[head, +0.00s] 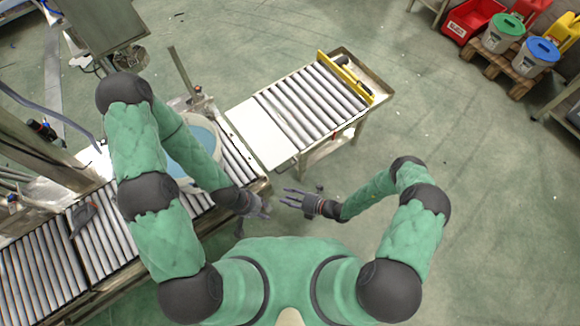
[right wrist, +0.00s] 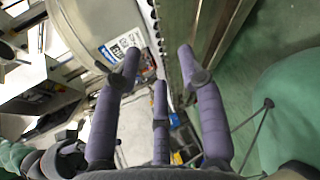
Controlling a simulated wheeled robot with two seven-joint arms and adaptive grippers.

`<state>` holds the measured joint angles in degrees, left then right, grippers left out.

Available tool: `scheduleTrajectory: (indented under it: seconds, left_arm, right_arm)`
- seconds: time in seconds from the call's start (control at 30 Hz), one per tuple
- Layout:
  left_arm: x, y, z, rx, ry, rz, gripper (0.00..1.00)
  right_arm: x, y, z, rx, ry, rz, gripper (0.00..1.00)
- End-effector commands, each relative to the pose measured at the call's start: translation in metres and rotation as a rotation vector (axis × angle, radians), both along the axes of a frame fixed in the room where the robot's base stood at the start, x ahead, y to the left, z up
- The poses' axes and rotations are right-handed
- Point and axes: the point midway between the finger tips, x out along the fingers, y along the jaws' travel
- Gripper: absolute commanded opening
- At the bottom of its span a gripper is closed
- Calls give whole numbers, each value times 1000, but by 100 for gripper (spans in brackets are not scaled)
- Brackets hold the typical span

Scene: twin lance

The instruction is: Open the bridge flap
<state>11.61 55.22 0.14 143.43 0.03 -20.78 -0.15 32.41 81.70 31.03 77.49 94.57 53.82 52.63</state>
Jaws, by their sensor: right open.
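The bridge flap appears to be the pale flat plate (head: 262,130) at the near left end of the short roller conveyor (head: 313,100), beside the main roller line; it lies level. My left gripper (head: 262,212) is low beside the main line's end, below the plate in the picture; its finger opening is too small to tell. My right gripper (head: 290,199) is just right of it, apart from the plate, with fingers spread. In the right wrist view my right gripper (right wrist: 160,68) shows three spread purple fingers with nothing between them.
A pale blue-topped tub (head: 196,150) stands on the main roller line (head: 40,265), partly behind my left arm. A yellow bar (head: 345,78) crosses the short conveyor's far end. Bins on a pallet (head: 514,70) stand far right.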

Motion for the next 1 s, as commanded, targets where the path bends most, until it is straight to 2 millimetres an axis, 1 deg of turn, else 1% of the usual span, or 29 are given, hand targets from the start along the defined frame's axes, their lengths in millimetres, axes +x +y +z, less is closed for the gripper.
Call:
scheduleTrajectory:
  seconds: [0.03, 0.1, 0.2, 0.3, 0.4, 0.57, 1.0]
  left_arm:
    - [0, 0, 3, 0, 0, 0, 40]
    - [0, 0, 4, 0, 0, 0, 40]
    - [0, 0, 6, 0, 0, 0, 40]
    - [0, 0, 6, 0, 0, 0, 40]
    - [0, 0, 6, 0, 0, 0, 40]
    - [0, 0, 1, 0, 0, 0, 40]
    - [0, 0, -24, 0, 0, 0, 40]
  right_arm:
    - [14, -8, -5, 48, 37, -120, 40]
    - [34, -22, -11, 112, 76, -276, 40]
    - [52, -41, -17, 184, 104, -442, 40]
    - [62, -55, -20, 226, 115, -538, 40]
    - [67, -59, -22, 242, 118, -575, 40]
    - [77, -52, -26, 243, 117, -574, 40]
    - [134, -10, -41, 242, 115, -573, 40]
